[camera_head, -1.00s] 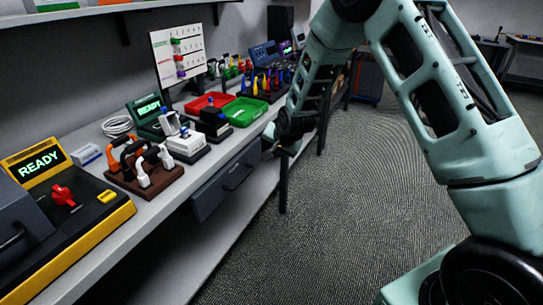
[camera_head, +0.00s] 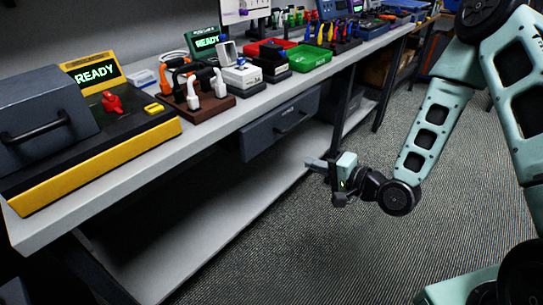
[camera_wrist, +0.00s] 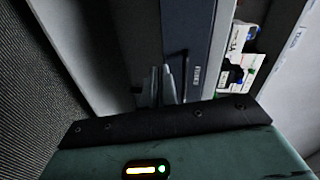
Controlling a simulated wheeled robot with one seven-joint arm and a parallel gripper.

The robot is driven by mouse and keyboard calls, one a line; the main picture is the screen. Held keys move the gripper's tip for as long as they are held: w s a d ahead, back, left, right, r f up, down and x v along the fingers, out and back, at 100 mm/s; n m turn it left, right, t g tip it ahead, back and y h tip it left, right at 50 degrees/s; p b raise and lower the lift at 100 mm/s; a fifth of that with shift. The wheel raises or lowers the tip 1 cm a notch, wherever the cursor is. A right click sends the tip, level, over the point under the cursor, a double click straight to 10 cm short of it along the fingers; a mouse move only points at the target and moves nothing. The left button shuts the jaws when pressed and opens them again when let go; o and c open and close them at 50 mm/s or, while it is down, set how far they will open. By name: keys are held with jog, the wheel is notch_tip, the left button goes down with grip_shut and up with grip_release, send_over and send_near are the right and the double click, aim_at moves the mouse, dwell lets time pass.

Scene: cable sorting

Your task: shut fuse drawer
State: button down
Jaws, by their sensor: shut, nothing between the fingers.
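The fuse drawer (camera_head: 262,137) is a dark blue-grey box front hung under the workbench, with a dark bar handle (camera_head: 292,126). I cannot tell for certain how far it stands out from the bench. My gripper (camera_head: 311,163) is in front of the drawer, to its lower right in the head view, apart from it, with fingers shut and empty and pointing toward the bench. In the wrist view the fingers (camera_wrist: 160,84) show before the drawer front (camera_wrist: 184,25), which carries a FUSES label (camera_wrist: 195,77).
The workbench (camera_head: 40,222) carries a yellow-and-black READY station (camera_head: 95,165), a brown plug rack (camera_head: 205,102), a green tray (camera_head: 308,57) and a red tray (camera_head: 265,46). A lower shelf (camera_head: 190,240) runs beneath, with dark legs. The carpeted floor (camera_head: 310,260) is clear.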

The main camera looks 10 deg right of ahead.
jog(key=s+r+m+t+y, duration=0.1)
jog(key=s+r, duration=0.1)
jog(key=b, duration=1.3)
send_near(261, 137)
jog(key=shift+m+t, duration=0.3)
jog(key=x, duration=0.4)
jog(key=f+x, duration=0.1)
jog(key=x, duration=0.1)
jog(key=shift+w+a, duration=0.15)
jog(key=shift+w, duration=0.25)
jog(key=p+x, duration=0.1)
jog(key=x, duration=0.3)
jog(key=shift+a+r, duration=0.1)
jog(key=shift+a, duration=0.1)
jog(key=shift+w+r, duration=0.15)
jog(key=shift+a, duration=0.1)
